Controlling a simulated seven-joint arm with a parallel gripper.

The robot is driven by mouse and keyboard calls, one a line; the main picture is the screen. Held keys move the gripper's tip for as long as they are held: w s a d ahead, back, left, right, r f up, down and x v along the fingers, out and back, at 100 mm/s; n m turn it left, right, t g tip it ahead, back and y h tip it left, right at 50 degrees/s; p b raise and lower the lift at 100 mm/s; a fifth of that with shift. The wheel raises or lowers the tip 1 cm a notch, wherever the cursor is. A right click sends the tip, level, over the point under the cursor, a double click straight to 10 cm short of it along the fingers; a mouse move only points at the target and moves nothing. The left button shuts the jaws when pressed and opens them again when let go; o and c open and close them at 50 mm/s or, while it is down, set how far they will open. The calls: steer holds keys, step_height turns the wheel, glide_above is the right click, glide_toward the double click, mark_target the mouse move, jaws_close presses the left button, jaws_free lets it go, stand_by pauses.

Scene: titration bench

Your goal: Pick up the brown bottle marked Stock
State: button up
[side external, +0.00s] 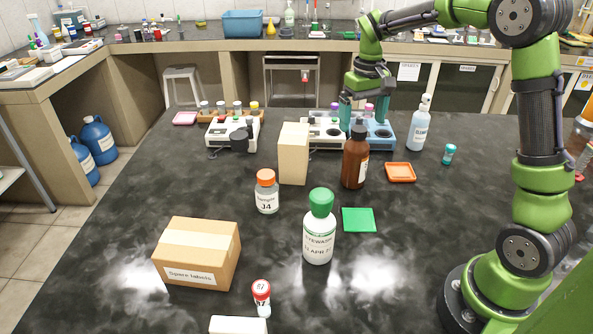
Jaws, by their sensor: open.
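A brown bottle (354,166) with a black cap stands upright on the dark bench, right of centre. A pale label shows at its right edge, but its words cannot be read. My gripper (365,114) points down with its two teal fingers apart and nothing visible between them that it holds. In the picture the fingers are just above and around the level of the bottle's cap, and they overlap the racks behind. I cannot tell how far behind the bottle they are.
A beige box (294,154) stands close left of the bottle. An orange tray (400,172) lies to its right, and a green square (358,220) in front. A green-capped eyewash bottle (319,236) and an orange-capped jar (267,196) stand nearer. A blue rack (381,141) is behind.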

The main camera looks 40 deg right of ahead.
mark_target(358, 140)
steer(key=shift+w+f, duration=0.15)
steer(key=shift+f, duration=1.65)
steer(key=shift+w+f, duration=0.1)
steer(key=shift+f, duration=1.65)
steer(key=shift+c, duration=0.4)
jaws_close()
